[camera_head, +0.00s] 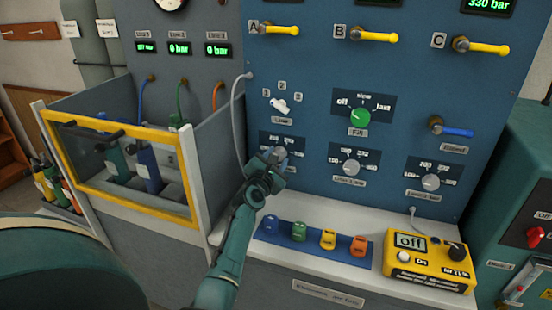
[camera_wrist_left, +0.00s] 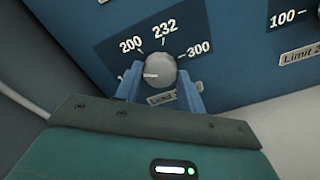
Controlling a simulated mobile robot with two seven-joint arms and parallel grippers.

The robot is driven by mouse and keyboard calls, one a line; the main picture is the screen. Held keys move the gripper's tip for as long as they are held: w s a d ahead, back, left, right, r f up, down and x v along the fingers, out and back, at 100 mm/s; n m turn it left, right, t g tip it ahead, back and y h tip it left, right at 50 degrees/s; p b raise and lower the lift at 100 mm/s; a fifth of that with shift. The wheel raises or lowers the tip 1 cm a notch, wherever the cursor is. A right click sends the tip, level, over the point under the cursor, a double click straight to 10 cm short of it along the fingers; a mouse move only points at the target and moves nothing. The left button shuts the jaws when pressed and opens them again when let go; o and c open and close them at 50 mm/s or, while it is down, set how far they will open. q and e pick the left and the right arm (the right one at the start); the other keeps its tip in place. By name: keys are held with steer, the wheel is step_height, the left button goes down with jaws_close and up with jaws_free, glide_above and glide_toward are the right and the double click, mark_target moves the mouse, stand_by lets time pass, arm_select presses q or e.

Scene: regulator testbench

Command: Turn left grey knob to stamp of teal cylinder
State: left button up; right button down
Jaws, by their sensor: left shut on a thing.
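The left grey knob (camera_head: 280,152) is the leftmost of three grey knobs low on the blue panel. My left gripper (camera_head: 271,160) is shut on it and partly hides it and its scale. In the left wrist view the round knob (camera_wrist_left: 160,68) sits between two blue fingers, under the marks 200, 232 and 300. A pale line on the knob points left, below 200; the mark there is mostly hidden. A teal cylinder (camera_head: 118,162) stands in the yellow-framed cage beside a blue cylinder (camera_head: 149,168). Its stamp is not readable. My right gripper is out of view.
The middle grey knob (camera_head: 351,167) and right grey knob (camera_head: 431,182) are to the right. A white selector (camera_head: 279,105) and green knob (camera_head: 360,118) are above. Coloured blocks on a blue strip (camera_head: 264,239) and a yellow box (camera_head: 428,269) stand on the ledge.

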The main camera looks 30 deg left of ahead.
arm_select(q)
steer(key=m+p, duration=0.3)
steer(key=m, duration=1.5)
steer(key=shift+r+m, duration=0.1)
steer(key=shift+m, duration=0.2)
stand_by(0.4)
steer(key=o, duration=1)
